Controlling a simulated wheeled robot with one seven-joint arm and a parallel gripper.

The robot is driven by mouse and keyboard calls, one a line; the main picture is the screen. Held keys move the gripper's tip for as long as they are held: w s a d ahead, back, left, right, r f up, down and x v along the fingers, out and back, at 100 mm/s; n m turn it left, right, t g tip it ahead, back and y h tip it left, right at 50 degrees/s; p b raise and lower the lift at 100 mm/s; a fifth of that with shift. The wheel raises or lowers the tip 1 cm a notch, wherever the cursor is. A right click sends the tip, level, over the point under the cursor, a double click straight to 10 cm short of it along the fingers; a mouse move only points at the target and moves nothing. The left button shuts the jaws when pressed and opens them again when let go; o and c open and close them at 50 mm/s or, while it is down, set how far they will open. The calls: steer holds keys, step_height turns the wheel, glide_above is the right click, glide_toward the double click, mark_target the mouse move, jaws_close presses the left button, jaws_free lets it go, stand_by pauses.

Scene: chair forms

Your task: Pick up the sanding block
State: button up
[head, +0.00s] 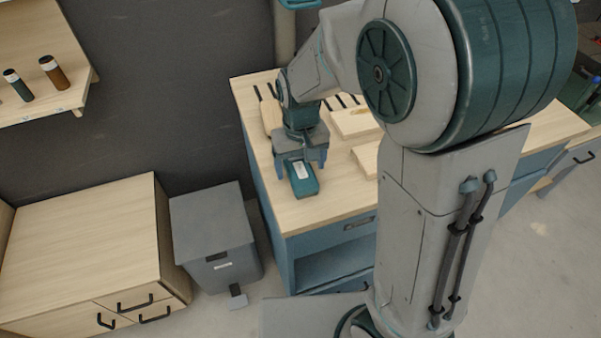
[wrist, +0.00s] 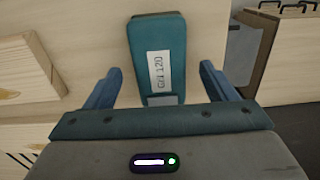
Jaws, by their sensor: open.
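The sanding block (head: 303,181) is a teal block with a white label, lying on the light wood top of the blue workbench (head: 290,216). In the wrist view the sanding block (wrist: 158,50) shows its label reading "GRIT 120" or similar. My gripper (head: 302,164) is over the near left part of the bench top, at the block. In the wrist view my gripper (wrist: 154,88) is open, with one blue finger on each side of the block and a gap to each. The block's near end is hidden by the gripper body.
Wooden boards (head: 354,122) lie on the bench right of the block. Dark slots or tools line the bench's back. A grey bin (head: 212,235) and a wooden drawer cabinet (head: 85,250) stand left of the bench. A wall shelf (head: 45,100) holds two small bottles.

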step_height(320, 180, down, 2)
steer(key=shift+f, duration=0.1)
steer(key=c, duration=1.1)
